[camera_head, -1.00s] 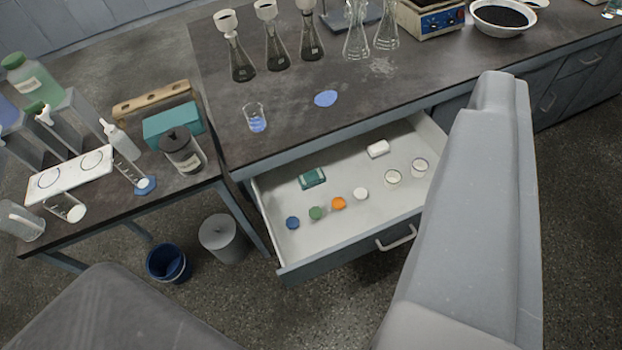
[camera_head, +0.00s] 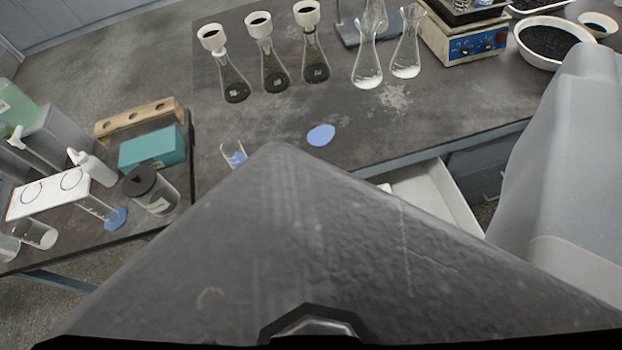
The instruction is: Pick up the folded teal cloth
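A teal, block-shaped thing (camera_head: 152,148) lies on the left bench, between a wooden rack and a dark-lidded jar. It may be the folded cloth, but I cannot tell for sure. A smaller teal item in the open drawer showed earlier and is now hidden behind my own grey arm part, which fills the lower middle. My gripper's fingers are not in view.
The open drawer (camera_head: 432,192) shows only in part. The wooden rack (camera_head: 140,117), jar (camera_head: 150,190) and white bottle (camera_head: 93,167) crowd the teal block. Glass flasks (camera_head: 367,65) stand on the main bench. A blue spill (camera_head: 321,135) lies near its front edge.

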